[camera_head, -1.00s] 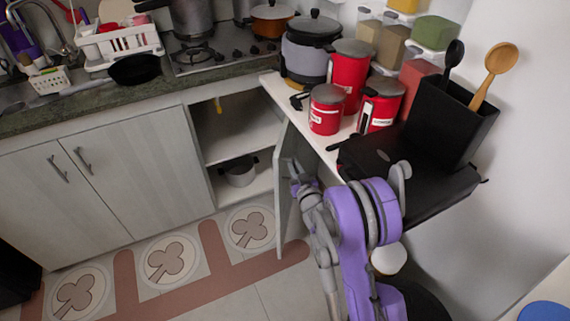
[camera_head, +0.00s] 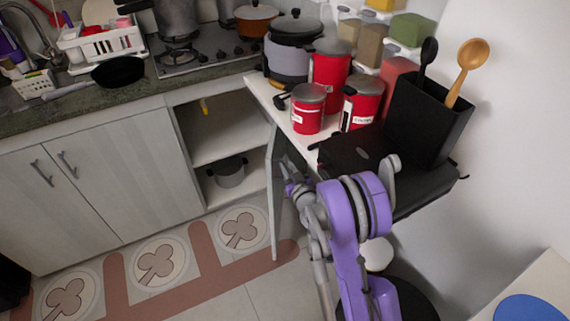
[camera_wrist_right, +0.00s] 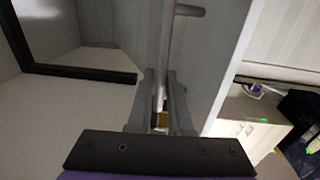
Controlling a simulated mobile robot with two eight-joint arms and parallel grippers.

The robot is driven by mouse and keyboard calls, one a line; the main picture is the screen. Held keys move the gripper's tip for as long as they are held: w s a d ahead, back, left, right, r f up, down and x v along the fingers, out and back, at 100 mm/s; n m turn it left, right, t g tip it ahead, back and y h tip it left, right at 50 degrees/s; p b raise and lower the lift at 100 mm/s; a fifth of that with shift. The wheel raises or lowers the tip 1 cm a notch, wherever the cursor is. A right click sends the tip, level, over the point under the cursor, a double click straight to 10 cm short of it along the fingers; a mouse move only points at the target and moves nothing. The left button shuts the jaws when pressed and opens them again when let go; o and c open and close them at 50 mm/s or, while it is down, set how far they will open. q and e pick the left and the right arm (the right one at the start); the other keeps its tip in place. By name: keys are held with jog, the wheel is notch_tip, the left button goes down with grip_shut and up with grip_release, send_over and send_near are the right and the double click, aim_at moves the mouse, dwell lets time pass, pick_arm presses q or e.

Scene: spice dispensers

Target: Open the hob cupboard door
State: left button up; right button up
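The hob cupboard door (camera_head: 272,195) stands open under the hob, swung out and seen nearly edge-on in the head view. The hob cupboard (camera_head: 203,128) shows its white inside with a shelf. My right gripper (camera_head: 290,188) is at the outer face of the door, on its right side. In the right wrist view the door (camera_wrist_right: 208,60) has a grey bar handle (camera_wrist_right: 167,48), which runs down between the fingers of my right gripper (camera_wrist_right: 162,105). The fingers sit close on both sides of it and look shut on it. My left gripper is not in view.
A pot (camera_head: 228,172) stands on the cupboard's lower level. A white side counter (camera_head: 262,92) with red canisters (camera_head: 330,66) and a black utensil holder (camera_head: 428,120) is above my right arm. The tiled floor (camera_head: 225,285) in front is clear.

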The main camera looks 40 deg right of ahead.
jog(key=o, duration=0.3)
jog(key=v, duration=1.1)
jog(key=shift+b, duration=0.3)
